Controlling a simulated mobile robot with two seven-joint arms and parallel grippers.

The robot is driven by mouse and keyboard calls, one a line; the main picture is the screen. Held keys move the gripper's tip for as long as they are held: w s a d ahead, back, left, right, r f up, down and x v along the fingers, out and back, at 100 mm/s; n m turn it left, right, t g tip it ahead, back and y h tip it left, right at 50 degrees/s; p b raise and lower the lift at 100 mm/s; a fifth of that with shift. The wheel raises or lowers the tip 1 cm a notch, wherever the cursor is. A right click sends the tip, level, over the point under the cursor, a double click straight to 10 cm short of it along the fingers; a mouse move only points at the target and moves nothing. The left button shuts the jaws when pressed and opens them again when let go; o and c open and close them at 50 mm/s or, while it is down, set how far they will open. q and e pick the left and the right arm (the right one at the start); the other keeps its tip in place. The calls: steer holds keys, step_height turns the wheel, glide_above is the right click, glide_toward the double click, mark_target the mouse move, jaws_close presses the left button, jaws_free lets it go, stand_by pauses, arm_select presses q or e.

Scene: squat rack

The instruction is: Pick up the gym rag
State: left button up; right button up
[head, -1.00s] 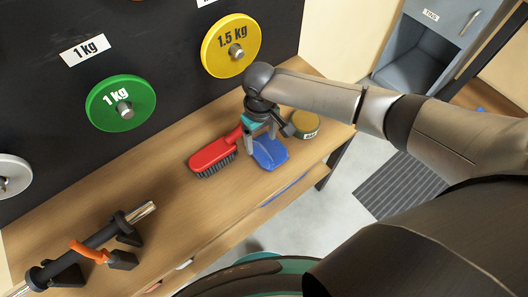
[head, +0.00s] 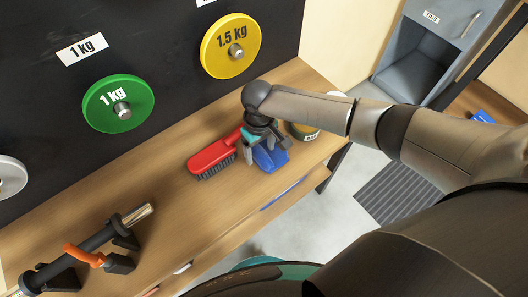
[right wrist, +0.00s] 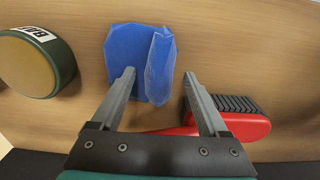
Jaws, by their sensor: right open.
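The gym rag is a blue folded cloth (head: 268,158) lying on the wooden bench beside a red brush. In the right wrist view the rag (right wrist: 130,50) lies flat, with a raised fold (right wrist: 160,65) along its right side. My right gripper (head: 266,152) is open just over the rag and partly hides it in the head view. In the right wrist view its two fingers (right wrist: 160,76) are spread at the rag's near edge, with nothing held between them. Whether they touch the rag is unclear. My left gripper is not in view.
A round tin (head: 302,131) stands to the right. A small barbell on stands (head: 95,240) is at the bench's left end. Weight plates (head: 118,104) hang behind.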

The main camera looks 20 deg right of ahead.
jaws_close()
stand_by(0.7)
